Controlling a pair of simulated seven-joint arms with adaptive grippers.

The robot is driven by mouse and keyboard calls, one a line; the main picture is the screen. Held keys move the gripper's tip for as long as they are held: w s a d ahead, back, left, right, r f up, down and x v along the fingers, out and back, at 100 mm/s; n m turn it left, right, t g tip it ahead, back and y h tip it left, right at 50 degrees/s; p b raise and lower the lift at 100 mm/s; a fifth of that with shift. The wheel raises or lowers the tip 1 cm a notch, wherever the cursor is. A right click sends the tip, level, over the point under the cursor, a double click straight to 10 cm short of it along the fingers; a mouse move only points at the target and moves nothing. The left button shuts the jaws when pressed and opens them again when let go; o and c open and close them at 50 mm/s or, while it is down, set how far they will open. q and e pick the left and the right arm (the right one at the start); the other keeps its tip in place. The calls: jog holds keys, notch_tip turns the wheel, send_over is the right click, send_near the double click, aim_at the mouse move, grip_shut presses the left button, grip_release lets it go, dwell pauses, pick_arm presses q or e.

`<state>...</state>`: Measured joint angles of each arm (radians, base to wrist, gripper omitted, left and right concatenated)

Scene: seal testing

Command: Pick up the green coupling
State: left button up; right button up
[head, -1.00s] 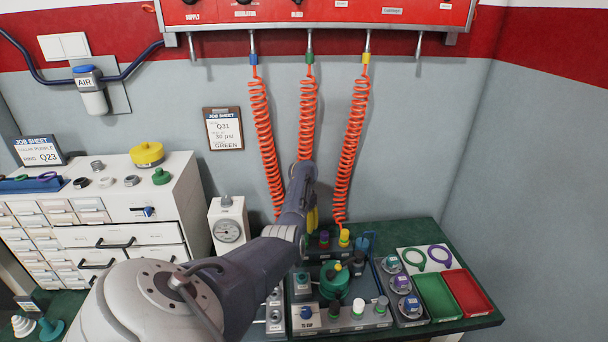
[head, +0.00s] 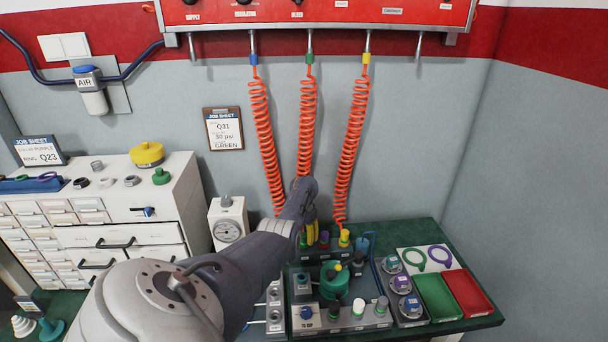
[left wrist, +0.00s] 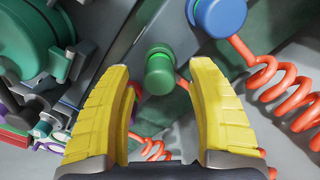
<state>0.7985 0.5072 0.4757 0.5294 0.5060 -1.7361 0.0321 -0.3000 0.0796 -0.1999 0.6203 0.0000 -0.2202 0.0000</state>
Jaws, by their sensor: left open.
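The green coupling (left wrist: 159,72) stands between and just beyond the yellow fingertips of my left gripper (left wrist: 156,80) in the left wrist view. The fingers are open, with a gap on both sides of the coupling, and nothing is held. In the head view my left gripper (head: 312,221) is low over the back of the bench, partly covered by my own arm. I cannot make out the green coupling clearly there. A blue coupling (left wrist: 220,15) on a red coiled hose (left wrist: 268,75) sits close by in the left wrist view. My right gripper is not in view.
A yellow coupling (head: 344,236) and a purple cap (head: 324,237) stand close to the gripper. Orange coiled hoses (head: 352,150) hang from the red panel (head: 330,14). A test block (head: 340,320), green tray (head: 436,296) and red tray (head: 467,290) are on the bench.

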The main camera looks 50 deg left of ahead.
pick_arm(q)
grip_shut()
dwell(0.4)
jog(key=shift+r, duration=0.15)
